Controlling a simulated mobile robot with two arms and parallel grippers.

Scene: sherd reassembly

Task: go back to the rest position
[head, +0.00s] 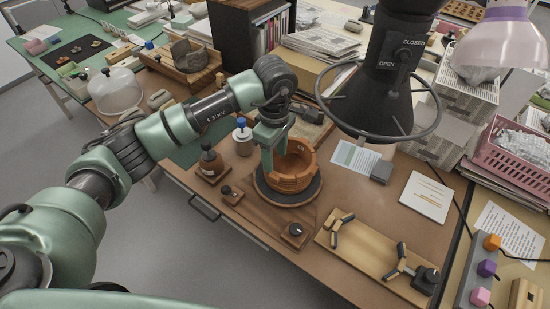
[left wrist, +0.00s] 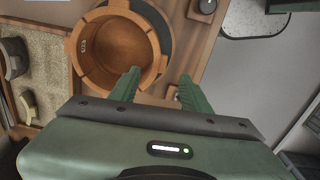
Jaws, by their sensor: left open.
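The terracotta bowl (head: 303,156) stands upright on a dark round turntable (head: 290,198) on the brown table. My left gripper (head: 267,165) points down at the bowl's left side in the head view. In the left wrist view the bowl (left wrist: 120,40) lies ahead of the fingers. There the left gripper (left wrist: 158,84) has its two green fingers apart with nothing held between them. One finger overlaps the bowl's rim in that picture; I cannot tell whether it touches. Part of the bowl is hidden behind the gripper in the head view. My right gripper is not in view.
A brown bottle (head: 210,161) and a white bottle with blue cap (head: 242,136) stand left of the bowl. A wooden board (head: 345,257) with three-armed pieces lies at the front right. A black lamp-like funnel with a ring (head: 388,90) hangs above the right side.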

